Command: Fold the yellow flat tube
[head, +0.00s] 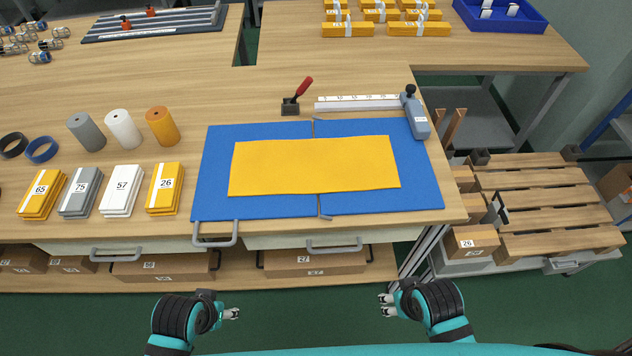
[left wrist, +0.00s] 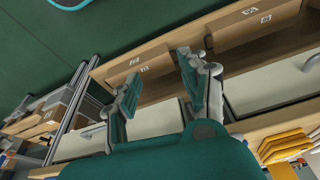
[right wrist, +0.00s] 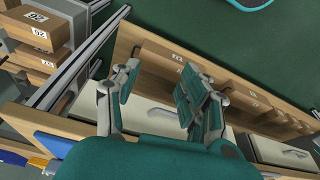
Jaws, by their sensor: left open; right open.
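The yellow flat tube (head: 315,165) lies flat and unfolded on a blue board (head: 220,150). The board has two panels with a seam between them, and the tube spans the seam. A metal handle (head: 215,236) sticks out at the board's front left. My left gripper (head: 233,314) is open and empty in front of the table, below its edge; its fingers also show in the left wrist view (left wrist: 158,82). My right gripper (head: 386,305) is open and empty, also in front of the table; its fingers show in the right wrist view (right wrist: 158,85).
A measuring rail (head: 360,103) with a grey block (head: 415,115) and a red-handled clamp (head: 297,97) stand behind the board. Rolls (head: 123,130) and numbered stacks (head: 121,191) fill the left side. Drawers (head: 300,240) and boxes sit below the table's front edge. A wooden pallet (head: 540,195) stands right.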

